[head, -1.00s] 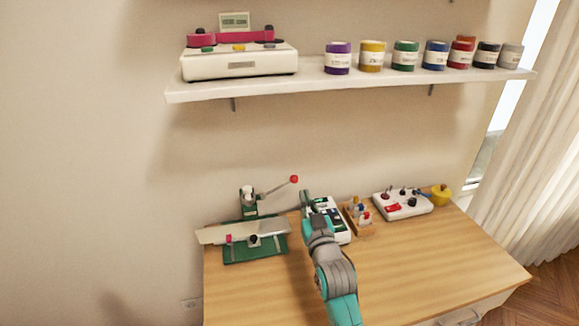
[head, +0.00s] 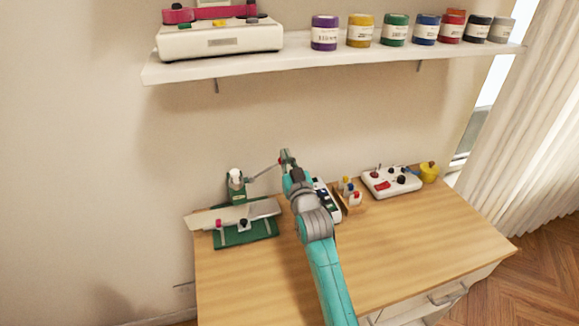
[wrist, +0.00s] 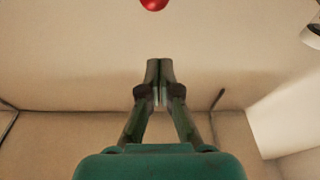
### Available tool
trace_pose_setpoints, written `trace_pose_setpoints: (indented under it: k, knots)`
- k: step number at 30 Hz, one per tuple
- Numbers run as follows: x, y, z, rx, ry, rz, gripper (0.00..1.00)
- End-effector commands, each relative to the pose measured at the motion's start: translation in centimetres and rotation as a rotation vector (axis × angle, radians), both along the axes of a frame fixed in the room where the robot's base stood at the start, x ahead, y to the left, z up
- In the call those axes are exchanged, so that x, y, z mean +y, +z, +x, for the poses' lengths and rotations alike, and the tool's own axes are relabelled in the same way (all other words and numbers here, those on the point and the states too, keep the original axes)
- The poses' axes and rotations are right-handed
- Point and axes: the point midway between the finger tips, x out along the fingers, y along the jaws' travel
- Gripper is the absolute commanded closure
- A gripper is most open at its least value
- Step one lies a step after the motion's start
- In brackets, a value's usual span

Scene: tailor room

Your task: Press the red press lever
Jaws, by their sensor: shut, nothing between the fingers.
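The press (head: 238,186) is green with a pale top and stands at the back left of the wooden table. Its thin grey lever rod (head: 262,172) slants up to the right toward my gripper (head: 287,155). The gripper covers the rod's red knob in the head view. In the wrist view the red knob (wrist: 153,4) is cut off by the top edge. My gripper (wrist: 159,70) is shut there with nothing between its fingertips, and the knob shows apart from them. I cannot tell whether the gripper touches the lever.
A green-based board stand (head: 246,230) is in front of the press. A white control box (head: 391,182), a bottle rack (head: 352,196) and a yellow pot (head: 429,172) line the table's back right. A shelf (head: 330,64) with jars hangs above. The front of the table (head: 420,250) is clear.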

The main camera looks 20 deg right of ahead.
Motion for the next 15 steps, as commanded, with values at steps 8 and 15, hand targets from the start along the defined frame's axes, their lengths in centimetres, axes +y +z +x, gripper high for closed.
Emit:
trace_pose_setpoints:
  k: [8, 15]
  knots:
    - [0.0, 0.9, 4.4, -0.001, 0.0, 0.0, 1.0]
    - [-0.1, -1.9, 4.2, 0.001, 0.0, 0.001, 1.0]
